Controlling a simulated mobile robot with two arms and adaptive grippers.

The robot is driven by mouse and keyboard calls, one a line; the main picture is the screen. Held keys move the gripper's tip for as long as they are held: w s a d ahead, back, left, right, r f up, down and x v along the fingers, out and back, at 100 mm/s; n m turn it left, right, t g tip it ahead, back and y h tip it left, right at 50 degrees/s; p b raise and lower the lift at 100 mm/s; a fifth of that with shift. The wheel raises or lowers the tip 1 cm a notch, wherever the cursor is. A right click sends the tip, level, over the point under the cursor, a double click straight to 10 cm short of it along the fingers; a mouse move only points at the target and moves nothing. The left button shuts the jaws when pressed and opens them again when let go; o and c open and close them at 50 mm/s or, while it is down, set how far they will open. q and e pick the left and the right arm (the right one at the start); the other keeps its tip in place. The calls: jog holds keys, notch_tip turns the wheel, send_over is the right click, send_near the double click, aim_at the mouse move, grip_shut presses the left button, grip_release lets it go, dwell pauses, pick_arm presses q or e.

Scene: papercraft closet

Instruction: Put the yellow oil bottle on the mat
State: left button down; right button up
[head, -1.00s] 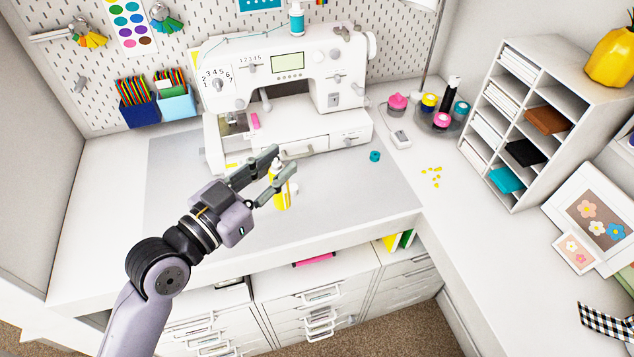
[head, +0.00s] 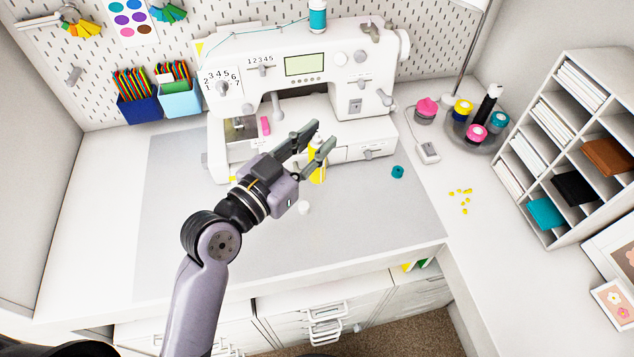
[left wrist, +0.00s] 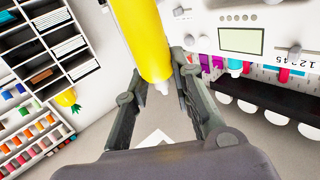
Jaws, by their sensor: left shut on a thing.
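The yellow oil bottle (head: 317,168) is between the fingers of my left gripper (head: 318,142), in front of the sewing machine. The gripper is shut on it. In the left wrist view, the bottle (left wrist: 146,38) shows large between the fingers of the gripper (left wrist: 160,78), its pale tip pointing down the picture. The grey mat (head: 190,225) lies flat on the desk under and in front of the machine. The bottle shows over the mat's area, apparently held above it; the exact height is hard to tell. My right gripper is not in view.
The white sewing machine (head: 300,75) stands close behind the bottle. A small white round thing (head: 304,208) lies on the mat; a teal spool (head: 397,172) is to the right. Yellow bits (head: 462,197) lie farther right. The mat's left and front are clear.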

pick_arm(q)
jog(key=f, duration=0.5)
jog(key=shift+w, duration=0.3)
notch_tip(320, 180, down, 2)
jog(key=shift+f+b, duration=0.25)
jog(key=shift+b, duration=0.1)
notch_tip(320, 180, down, 4)
jog(key=shift+f+b, duration=0.15)
jog(key=shift+b, duration=0.45)
jog(key=c, duration=1.8)
grip_release()
jog(key=o, duration=0.4)
jog(key=shift+o, duration=0.2)
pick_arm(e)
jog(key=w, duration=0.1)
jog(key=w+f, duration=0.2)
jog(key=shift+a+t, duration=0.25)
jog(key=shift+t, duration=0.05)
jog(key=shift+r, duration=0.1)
